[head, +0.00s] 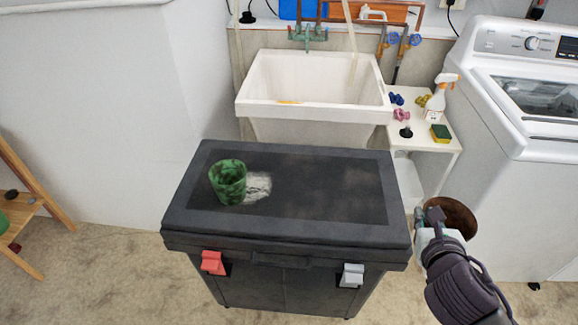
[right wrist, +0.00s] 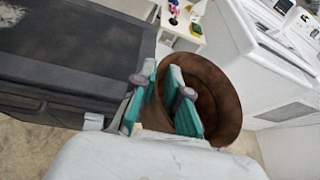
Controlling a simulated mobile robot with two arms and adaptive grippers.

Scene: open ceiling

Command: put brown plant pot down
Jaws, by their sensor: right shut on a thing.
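The brown plant pot (head: 461,213) is at the right of the dark chest in the head view, mostly behind my right gripper (head: 428,222). In the right wrist view, the brown pot (right wrist: 222,98) is tilted, with its open mouth showing. My right gripper (right wrist: 160,105) is shut on the pot's near wall, with one teal finger inside the mouth and one outside. The pot is held beside the chest's right edge, off its top. My left gripper is not in view.
A dark chest (head: 330,205) with a red and a grey latch stands in the centre. A green pot (head: 228,183) stands on its left part beside a pale patch; the right part is clear. A white sink, a small shelf (head: 443,147) with bottle and sponge, and a washing machine (head: 530,90) stand behind.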

